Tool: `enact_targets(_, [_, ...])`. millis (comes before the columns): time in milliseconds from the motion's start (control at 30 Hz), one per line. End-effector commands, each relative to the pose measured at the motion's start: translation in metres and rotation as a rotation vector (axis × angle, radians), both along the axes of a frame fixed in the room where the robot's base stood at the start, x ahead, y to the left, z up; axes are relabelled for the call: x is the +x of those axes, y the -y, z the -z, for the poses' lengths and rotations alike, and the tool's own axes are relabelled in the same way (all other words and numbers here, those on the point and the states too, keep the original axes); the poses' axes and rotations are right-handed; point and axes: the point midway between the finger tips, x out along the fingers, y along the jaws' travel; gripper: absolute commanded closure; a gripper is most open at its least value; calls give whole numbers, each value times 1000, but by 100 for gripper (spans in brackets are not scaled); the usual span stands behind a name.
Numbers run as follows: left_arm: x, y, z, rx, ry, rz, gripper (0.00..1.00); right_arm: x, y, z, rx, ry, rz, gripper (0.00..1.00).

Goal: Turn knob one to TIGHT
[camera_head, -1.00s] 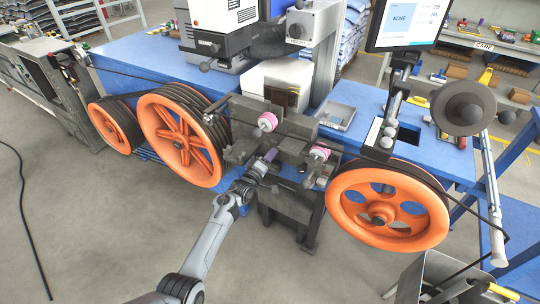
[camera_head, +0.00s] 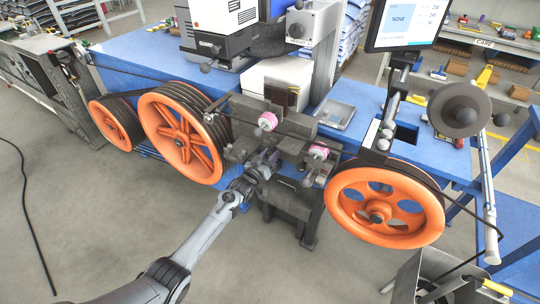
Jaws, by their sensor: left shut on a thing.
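Two pink-and-white knobs show on the dark machine block in the middle: a left one (camera_head: 267,121) and a right one (camera_head: 318,152). My left gripper (camera_head: 266,162) is at the front of this block, below the left pink knob and to the left of the right one. It is shut on a small part at the block's front, which the fingers mostly hide; a purplish bit shows by the fingertips. I cannot read any knob label or TIGHT mark, nor tell which knob is number one. My right gripper is not in view.
Large orange pulleys stand left (camera_head: 182,138) and right (camera_head: 384,205) of the block, with dark belts. A blue bench (camera_head: 130,65) runs behind. A monitor (camera_head: 404,22) hangs at upper right. The grey floor at front left is clear except for a black cable (camera_head: 30,225).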

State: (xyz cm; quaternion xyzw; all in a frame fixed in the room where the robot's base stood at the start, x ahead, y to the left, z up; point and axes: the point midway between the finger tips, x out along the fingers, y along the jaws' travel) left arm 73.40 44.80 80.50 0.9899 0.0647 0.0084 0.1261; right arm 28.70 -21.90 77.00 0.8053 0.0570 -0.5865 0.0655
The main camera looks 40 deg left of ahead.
Motion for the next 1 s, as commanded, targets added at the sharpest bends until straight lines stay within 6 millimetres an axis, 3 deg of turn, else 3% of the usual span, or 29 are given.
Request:
enact_targets(400, [0,0,0,225,-31,-1,93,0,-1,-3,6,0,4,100])
enact_targets(1000, [0,0,0,269,-36,0,93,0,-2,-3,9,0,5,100])
